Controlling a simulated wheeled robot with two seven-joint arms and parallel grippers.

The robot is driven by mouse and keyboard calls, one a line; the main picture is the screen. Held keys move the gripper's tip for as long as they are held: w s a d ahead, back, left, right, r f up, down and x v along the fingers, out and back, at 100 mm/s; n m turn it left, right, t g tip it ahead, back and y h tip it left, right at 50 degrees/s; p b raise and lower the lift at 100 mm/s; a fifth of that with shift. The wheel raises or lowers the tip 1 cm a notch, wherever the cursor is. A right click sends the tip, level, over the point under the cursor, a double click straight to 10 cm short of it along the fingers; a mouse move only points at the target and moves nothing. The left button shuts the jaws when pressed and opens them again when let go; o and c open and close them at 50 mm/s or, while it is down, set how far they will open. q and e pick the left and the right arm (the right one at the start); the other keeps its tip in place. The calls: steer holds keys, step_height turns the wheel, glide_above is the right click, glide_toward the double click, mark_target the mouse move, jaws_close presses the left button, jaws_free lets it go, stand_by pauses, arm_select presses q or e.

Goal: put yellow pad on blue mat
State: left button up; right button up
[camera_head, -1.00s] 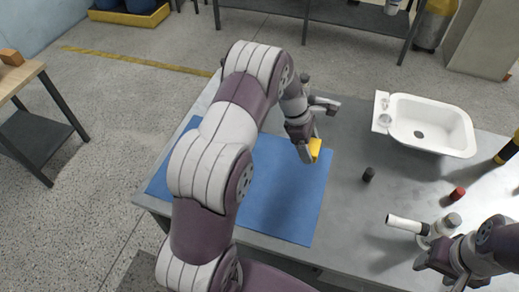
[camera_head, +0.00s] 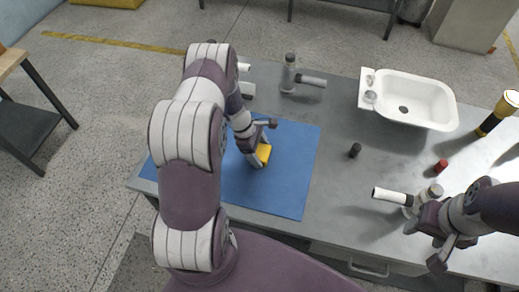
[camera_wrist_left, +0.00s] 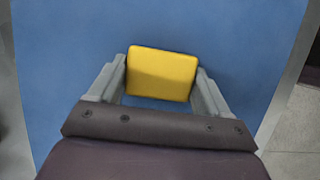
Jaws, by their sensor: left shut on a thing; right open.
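The yellow pad (camera_head: 263,154) is between the fingers of my left gripper (camera_head: 259,153), which is shut on it. In the left wrist view the pad (camera_wrist_left: 162,74) sits between both fingertips, with blue mat (camera_wrist_left: 230,35) all around it. In the head view the pad is over the blue mat (camera_head: 285,185); I cannot tell whether it touches the mat. My left arm hides part of the mat. My right gripper (camera_head: 428,246) is open and empty at the lower right, near a white-handled fitting.
A white sink (camera_head: 420,100) stands at the back right of the grey table (camera_head: 340,125). A grey fitting (camera_head: 290,75) stands behind the mat. A black cap (camera_head: 355,150), a red cap (camera_head: 440,166), a white-handled fitting (camera_head: 395,197) and a yellow-black bottle (camera_head: 497,115) are to the right.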

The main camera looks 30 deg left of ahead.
arm_select(q)
steer(key=shift+f, duration=0.2)
steer(key=o, duration=1)
steer(key=shift+d+r, duration=0.1)
steer(key=shift+c, duration=0.2)
steer(key=shift+r, duration=0.2)
steer(key=shift+a+r, duration=0.25)
steer(key=shift+r, duration=0.05)
steer(key=b+v, duration=0.1)
steer(key=v, duration=1)
steer(key=s+d+r+m+y, duration=0.4)
steer(key=s+d+r+m, duration=0.7)
steer(key=m, duration=1)
steer(key=s+d, duration=0.1)
steer(key=d, duration=0.2)
steer(key=shift+s, duration=0.35)
